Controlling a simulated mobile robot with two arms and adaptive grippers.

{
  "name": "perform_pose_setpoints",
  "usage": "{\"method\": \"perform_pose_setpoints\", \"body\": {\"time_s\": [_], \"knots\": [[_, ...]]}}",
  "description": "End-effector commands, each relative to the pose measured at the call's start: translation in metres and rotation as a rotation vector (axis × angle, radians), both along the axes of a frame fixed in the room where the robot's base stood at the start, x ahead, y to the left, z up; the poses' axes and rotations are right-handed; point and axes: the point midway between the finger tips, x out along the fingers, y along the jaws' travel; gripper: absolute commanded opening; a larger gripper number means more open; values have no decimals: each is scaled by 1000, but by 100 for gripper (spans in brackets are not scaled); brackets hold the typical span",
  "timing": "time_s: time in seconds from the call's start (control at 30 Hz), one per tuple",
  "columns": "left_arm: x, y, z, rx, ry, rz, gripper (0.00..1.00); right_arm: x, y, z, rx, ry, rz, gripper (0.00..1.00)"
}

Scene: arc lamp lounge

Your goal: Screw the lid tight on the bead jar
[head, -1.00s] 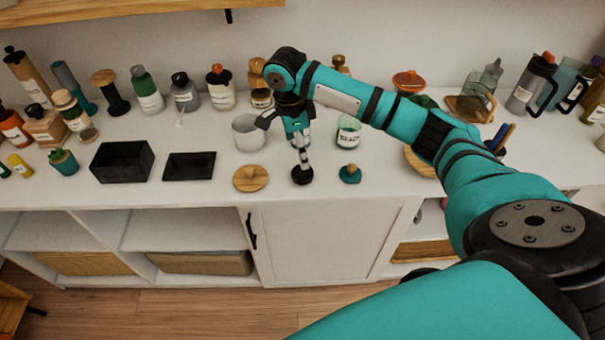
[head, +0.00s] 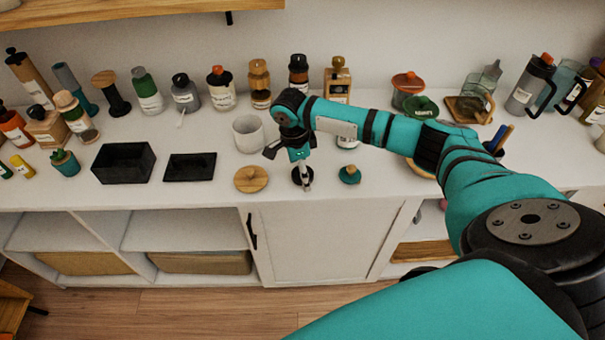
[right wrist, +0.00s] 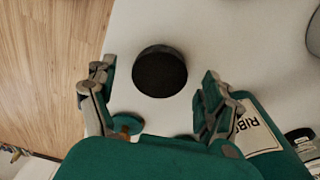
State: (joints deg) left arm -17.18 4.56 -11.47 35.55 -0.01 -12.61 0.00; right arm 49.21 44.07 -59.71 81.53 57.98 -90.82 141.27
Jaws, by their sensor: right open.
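My right gripper (head: 303,182) is open and points down over a round black lid (head: 297,174) near the counter's front edge. In the right wrist view the black lid (right wrist: 160,72) lies between and beyond the open fingers (right wrist: 157,84), with nothing gripped. A wooden knobbed lid (head: 250,180) lies to its left and a teal knobbed lid (head: 350,174) to its right. An open pale jar (head: 249,134) stands behind the wooden lid. A labelled jar (head: 347,142), partly behind my arm, reads "RIBB…" in the right wrist view (right wrist: 257,132). I cannot tell which jar holds beads. My left gripper is out of view.
A black open box (head: 123,163) and a flat black tray (head: 190,167) sit left of the lids. Several bottles line the back of the counter. The counter's front edge is close to the lids.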

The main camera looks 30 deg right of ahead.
Motion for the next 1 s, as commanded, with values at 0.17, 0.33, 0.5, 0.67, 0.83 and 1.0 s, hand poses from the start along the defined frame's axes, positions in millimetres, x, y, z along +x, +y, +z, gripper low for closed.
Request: {"method": "perform_pose_setpoints", "body": {"time_s": [0.17,0.33,0.5,0.67,0.83,1.0], "knots": [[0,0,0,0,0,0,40,0,-1,-8,0,-1,1,84],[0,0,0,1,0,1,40,-1,-1,-8,0,-1,1,84],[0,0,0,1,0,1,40,-1,-1,-8,0,0,1,75],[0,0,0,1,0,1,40,-1,-1,-8,0,0,1,54],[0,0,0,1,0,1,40,-1,-1,-8,0,0,1,33],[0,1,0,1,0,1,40,-1,-1,-8,0,0,1,33]]}}
